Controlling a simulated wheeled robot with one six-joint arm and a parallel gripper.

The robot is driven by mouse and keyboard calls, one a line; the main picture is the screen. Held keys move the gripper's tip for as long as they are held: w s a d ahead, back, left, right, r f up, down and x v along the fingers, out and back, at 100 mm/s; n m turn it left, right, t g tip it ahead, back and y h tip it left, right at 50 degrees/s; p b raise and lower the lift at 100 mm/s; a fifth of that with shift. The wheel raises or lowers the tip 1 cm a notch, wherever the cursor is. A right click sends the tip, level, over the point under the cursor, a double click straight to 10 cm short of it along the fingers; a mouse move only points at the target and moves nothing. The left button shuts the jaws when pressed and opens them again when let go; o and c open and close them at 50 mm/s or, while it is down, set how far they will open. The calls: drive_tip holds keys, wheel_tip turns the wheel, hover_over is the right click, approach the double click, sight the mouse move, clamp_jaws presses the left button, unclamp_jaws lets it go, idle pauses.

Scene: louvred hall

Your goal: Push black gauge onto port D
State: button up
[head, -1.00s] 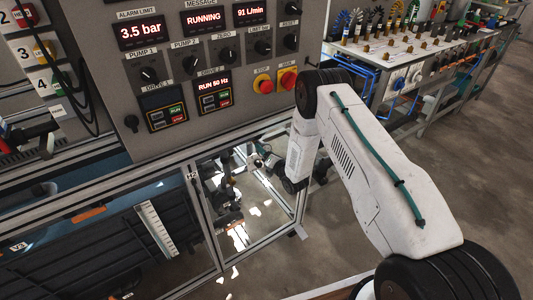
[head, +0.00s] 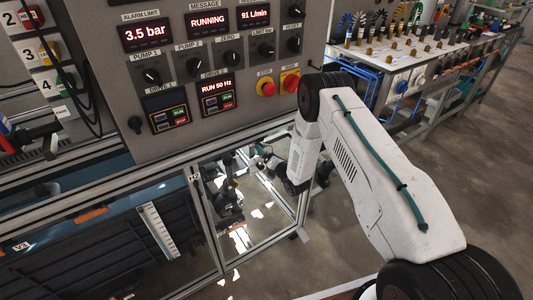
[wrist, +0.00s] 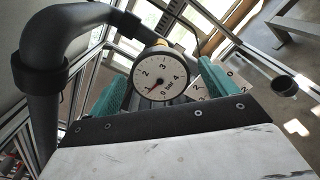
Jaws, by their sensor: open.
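In the wrist view a gauge (wrist: 160,73) with a white dial, black rim and a "bar" scale faces the camera. It appears between the two teal fingers of my gripper (wrist: 160,88), which stand apart, one on each side of it. I cannot tell whether either finger touches it, or whether it is seated on anything; its underside and back are hidden. A brass-coloured part shows just behind its rim. No label reading D can be made out, so I cannot pick out port D. In the head view my arm hides most of its own end.
A thick dark pipe (wrist: 42,110) bends close past the left finger. A label plate (wrist: 232,86) lies beyond the right finger. In the head view a grey control panel (head: 215,75) stands above a framed glass-like opening. A bench with fittings (head: 410,50) is at right, with open floor before it.

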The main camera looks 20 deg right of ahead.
drive_tip(key=v, duration=0.6)
drive_tip(key=shift+s, duration=0.3)
drive_tip(key=shift+d, duration=0.1)
